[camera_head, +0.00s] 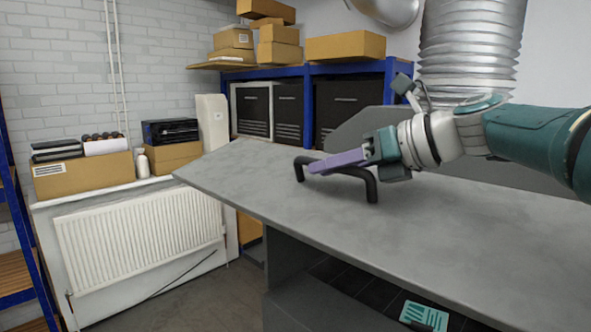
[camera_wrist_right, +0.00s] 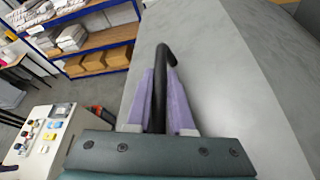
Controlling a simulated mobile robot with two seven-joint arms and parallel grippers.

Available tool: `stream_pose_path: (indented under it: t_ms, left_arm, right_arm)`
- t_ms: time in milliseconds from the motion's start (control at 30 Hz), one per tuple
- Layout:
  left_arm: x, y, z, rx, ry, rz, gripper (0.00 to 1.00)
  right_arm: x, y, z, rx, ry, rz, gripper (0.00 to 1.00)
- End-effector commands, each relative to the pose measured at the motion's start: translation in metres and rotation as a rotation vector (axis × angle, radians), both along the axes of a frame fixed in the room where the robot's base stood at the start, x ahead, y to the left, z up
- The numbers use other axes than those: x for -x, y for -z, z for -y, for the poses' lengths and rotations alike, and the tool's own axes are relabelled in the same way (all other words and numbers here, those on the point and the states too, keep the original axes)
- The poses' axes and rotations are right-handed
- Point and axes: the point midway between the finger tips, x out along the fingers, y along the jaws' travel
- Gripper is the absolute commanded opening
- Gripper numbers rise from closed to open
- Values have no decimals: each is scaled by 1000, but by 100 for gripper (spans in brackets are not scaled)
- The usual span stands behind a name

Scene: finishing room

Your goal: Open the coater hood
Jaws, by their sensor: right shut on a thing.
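The coater hood (camera_head: 245,181) is a large flat grey panel that stands tilted up over the machine's dark interior, with a visible gap beneath its front edge. A black bar handle (camera_head: 371,188) is fixed on its upper face. My right gripper (camera_head: 312,168) has purple fingers and is shut on the handle. In the right wrist view the two purple fingers lie on either side of the black handle (camera_wrist_right: 166,56), with the grey hood (camera_wrist_right: 215,75) to the right. My left gripper is in neither view.
A white radiator (camera_head: 140,230) and a ledge with boxes (camera_head: 85,174) stand at the left. A blue shelf unit with cartons (camera_head: 345,47) is behind the hood. A silver duct (camera_head: 470,45) rises at the back right. Open floor shows between radiator and machine.

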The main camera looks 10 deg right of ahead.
Motion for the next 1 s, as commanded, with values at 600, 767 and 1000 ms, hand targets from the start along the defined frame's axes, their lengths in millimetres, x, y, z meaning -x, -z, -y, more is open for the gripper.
stream_pose_path:
  t_ms: [600, 767, 1000]
  left_arm:
    - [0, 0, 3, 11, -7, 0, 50]
    - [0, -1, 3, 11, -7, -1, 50]
    - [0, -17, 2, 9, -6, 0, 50]
  right_arm:
    - [0, -1, 0, 0, 1, 4, 50]
    - [0, -2, 1, 1, 2, 4, 50]
    - [10, -10, 11, 0, 3, 4, 50]
